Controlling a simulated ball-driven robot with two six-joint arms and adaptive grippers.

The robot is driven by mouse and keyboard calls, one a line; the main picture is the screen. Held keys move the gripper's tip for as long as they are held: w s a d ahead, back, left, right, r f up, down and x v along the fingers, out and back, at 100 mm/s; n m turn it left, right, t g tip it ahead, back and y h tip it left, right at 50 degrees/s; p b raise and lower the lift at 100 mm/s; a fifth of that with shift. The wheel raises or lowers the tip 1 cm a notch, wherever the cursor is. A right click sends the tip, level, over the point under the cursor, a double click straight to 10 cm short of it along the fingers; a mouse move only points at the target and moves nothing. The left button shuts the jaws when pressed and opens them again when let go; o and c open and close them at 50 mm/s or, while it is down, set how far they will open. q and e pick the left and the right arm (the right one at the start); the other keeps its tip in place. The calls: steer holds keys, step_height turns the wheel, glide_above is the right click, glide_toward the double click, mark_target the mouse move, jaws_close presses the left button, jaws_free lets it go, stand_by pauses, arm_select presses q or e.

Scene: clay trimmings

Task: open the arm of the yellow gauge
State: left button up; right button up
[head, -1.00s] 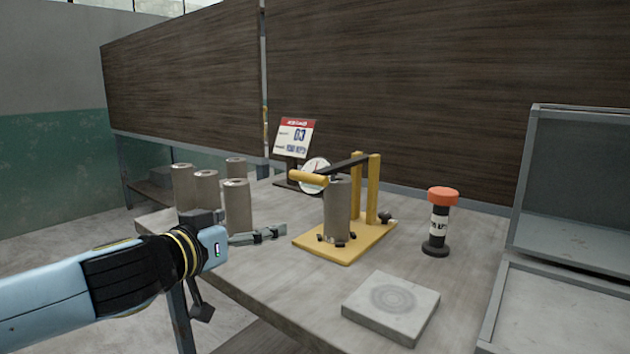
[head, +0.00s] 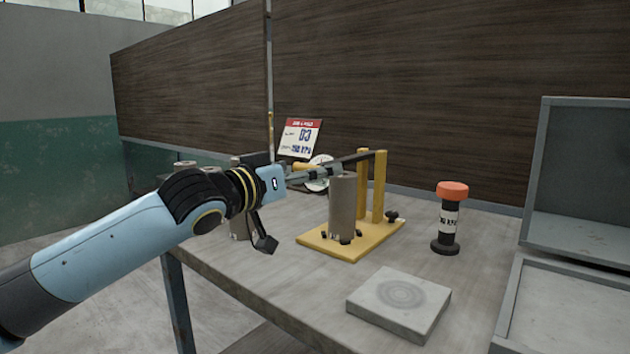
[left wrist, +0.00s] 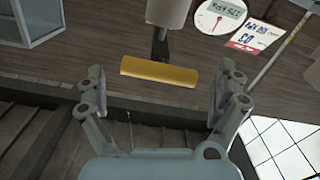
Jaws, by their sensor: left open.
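The yellow gauge has a yellow base plate (head: 375,243), yellow posts (head: 378,185) and a dark arm (head: 360,157) that reaches left, close over the top of a grey-brown clay cylinder (head: 343,203). The arm's yellow handle (left wrist: 160,72) lies crosswise between the spread fingers of my left gripper (left wrist: 164,76) in the left wrist view, apparently without contact. In the head view my left gripper (head: 308,176) is at the arm's left end and mostly hides the handle. The round white dial (head: 318,185) is partly hidden behind it. My right gripper is out of view.
A black cylinder with an orange top (head: 451,190) stands right of the gauge. A square grey slab (head: 400,303) lies in front. A red-and-white card (head: 300,138) stands behind. More clay cylinders are mostly hidden behind my left arm. A grey metal unit (head: 575,190) stands at right.

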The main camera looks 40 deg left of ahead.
arm_select(q)
steer(key=shift+w+d+b, duration=0.1)
steer(key=shift+w+b, duration=0.2)
steer(key=shift+w, duration=1.1)
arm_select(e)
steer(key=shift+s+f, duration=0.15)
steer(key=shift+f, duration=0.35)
arm_select(q)
steer(key=shift+c, duration=0.4)
